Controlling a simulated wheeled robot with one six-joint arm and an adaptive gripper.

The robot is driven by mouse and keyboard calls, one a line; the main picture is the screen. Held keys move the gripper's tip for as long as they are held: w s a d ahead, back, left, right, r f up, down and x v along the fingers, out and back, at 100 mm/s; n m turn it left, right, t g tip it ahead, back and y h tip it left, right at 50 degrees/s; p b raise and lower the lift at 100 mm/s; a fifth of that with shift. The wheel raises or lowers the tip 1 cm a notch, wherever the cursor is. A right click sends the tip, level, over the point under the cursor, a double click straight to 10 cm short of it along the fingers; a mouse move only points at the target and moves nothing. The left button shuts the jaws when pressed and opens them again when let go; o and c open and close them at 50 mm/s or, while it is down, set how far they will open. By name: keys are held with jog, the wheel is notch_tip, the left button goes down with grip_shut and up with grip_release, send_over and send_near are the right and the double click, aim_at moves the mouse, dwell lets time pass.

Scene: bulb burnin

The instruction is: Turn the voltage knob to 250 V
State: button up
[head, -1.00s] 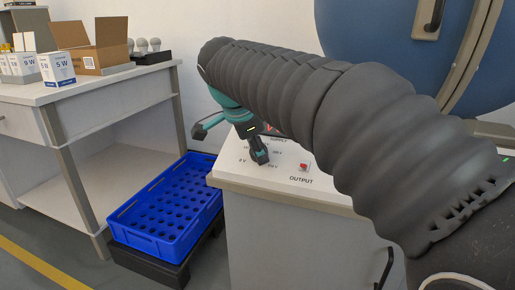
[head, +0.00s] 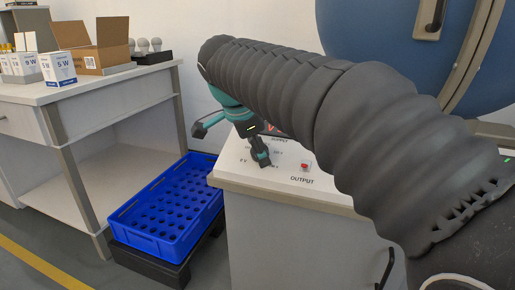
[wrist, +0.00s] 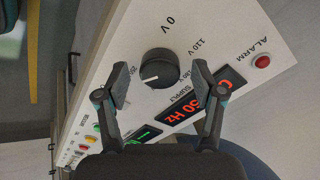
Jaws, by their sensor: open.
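The black round voltage knob (wrist: 159,68) sits on the white panel (wrist: 225,30) in the wrist view. Its white mark points left, toward a label starting "25" that is partly covered by my left finger. "0 V" and "110 V" are printed around the knob; another label is partly covered by the right finger. My gripper (wrist: 160,84) is open, with one finger on each side of the knob and a visible gap on both sides. In the head view my gripper (head: 262,157) is low over the panel top and hides the knob.
A red alarm lamp (wrist: 262,62), a red "50 Hz" display (wrist: 187,110) and a green display (wrist: 140,134) are on the panel. A red button (head: 306,166) stands by "OUTPUT". A blue crate (head: 165,215) stands left of the cabinet (head: 290,235).

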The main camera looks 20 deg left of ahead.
jog(key=v, duration=1.1)
jog(key=shift+s+r, duration=0.2)
jog(key=shift+r, duration=0.1)
jog(key=shift+a, duration=0.1)
notch_tip(320, 180, down, 8)
jog(key=a+n+y, duration=0.2)
jog(key=a+n, duration=0.1)
jog(key=n, duration=0.7)
jog(key=s+d+f+n+g+p, duration=0.1)
jog(key=s+d+f+n+p, duration=0.1)
jog(key=d+f+n, duration=0.45)
jog(key=s+d+m+p, duration=0.1)
jog(key=s+d, duration=0.3)
jog(key=d, duration=0.6)
jog(key=s+d+f+m+p, duration=0.1)
jog(key=s+d+p, duration=0.3)
jog(key=d, duration=0.5)
jog(key=s+d+f+m+t+p, duration=0.1)
jog(key=s+d, duration=0.4)
jog(key=d, duration=0.5)
jog(key=shift+s+d+m+h+p, duration=0.35)
jog(key=shift+m+p, duration=0.3)
jog(key=shift+m, duration=0.4)
